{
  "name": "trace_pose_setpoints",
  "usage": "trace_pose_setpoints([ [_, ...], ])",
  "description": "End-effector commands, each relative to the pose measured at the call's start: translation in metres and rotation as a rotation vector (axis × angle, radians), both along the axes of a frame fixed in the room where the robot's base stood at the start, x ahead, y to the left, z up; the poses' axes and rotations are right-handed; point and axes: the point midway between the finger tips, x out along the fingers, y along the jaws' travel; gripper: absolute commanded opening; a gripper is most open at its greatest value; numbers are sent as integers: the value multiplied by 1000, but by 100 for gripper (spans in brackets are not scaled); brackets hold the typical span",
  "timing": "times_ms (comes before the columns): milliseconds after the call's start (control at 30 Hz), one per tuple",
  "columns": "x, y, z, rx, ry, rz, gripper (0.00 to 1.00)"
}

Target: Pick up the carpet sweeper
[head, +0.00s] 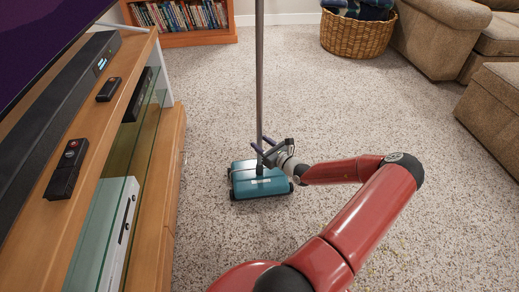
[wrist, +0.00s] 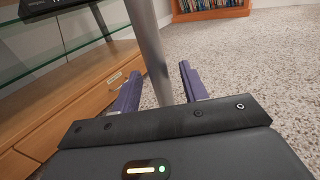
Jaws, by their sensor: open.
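The carpet sweeper has a teal head (head: 258,180) on the carpet and a tall, upright grey pole (head: 259,70) that runs out of the top of the head view. My gripper (head: 266,146) is at the lower part of the pole, just above the teal head. In the wrist view the grey pole (wrist: 150,50) passes between the two purple fingers of my gripper (wrist: 160,88). The fingers are open, with a gap on each side of the pole. The sweeper's head is hidden in the wrist view.
A wooden TV stand (head: 150,150) with glass shelves, a soundbar (head: 60,110) and remotes is close on the left. A bookcase (head: 185,38) stands at the back, with a wicker basket (head: 357,34) and a brown sofa (head: 440,40) to the right. Open carpet (head: 330,100) lies between.

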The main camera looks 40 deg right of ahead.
Motion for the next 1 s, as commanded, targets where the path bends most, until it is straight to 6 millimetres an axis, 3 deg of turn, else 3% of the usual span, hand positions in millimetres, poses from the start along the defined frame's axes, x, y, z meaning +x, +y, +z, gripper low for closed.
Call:
trace_pose_setpoints([
  [133,14,1,0,-2,0,2,44],
  [367,15,1,1,-2,1,1,44],
  [700,15,1,1,-2,1,2,0],
  [1000,14,1,1,-3,1,2,0],
])
